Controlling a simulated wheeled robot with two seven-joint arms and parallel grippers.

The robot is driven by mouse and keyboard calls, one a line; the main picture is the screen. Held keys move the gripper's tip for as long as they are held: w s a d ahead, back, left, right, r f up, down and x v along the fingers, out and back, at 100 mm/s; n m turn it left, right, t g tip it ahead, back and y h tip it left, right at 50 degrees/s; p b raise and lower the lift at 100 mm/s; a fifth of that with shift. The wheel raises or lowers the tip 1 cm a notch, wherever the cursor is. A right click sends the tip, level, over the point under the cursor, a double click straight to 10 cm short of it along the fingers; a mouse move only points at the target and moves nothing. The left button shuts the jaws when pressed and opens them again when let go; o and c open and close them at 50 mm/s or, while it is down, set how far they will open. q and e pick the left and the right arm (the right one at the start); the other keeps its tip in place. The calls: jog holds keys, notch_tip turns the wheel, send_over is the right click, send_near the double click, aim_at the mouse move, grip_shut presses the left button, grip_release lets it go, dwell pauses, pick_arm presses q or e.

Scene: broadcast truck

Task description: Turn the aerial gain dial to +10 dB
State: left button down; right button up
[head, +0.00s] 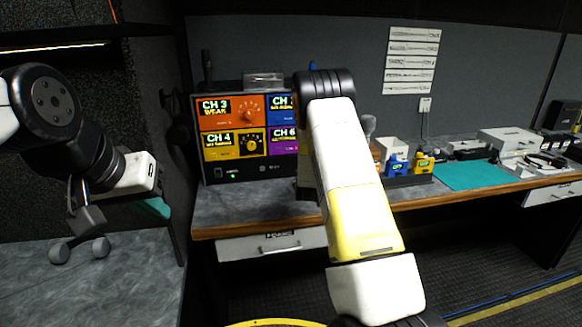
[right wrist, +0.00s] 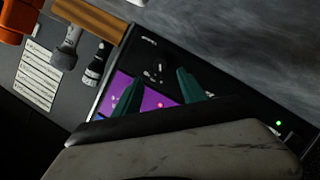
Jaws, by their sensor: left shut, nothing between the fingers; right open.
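A black rotary dial (right wrist: 158,66) with small pale marks around it sits on the black lower panel, beside a purple tile, in the right wrist view. Its label and setting are too small to read, so I cannot confirm it is the aerial gain dial. My right gripper (right wrist: 158,82) is open, its teal fingers apart, with the dial showing between and just beyond the tips. In the head view my right arm hides that gripper and this part of the panel. My left gripper (head: 153,208) is shut and empty over the left bench, away from the panel.
A microphone-like object (right wrist: 68,46) shows beside the rack. Blue and yellow devices (head: 397,165) and a teal mat (head: 472,175) lie right on the desk.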

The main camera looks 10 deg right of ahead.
jog(key=x, duration=0.7)
jog(key=shift+w+f, duration=0.1)
jog(key=shift+w, duration=0.3)
grip_shut()
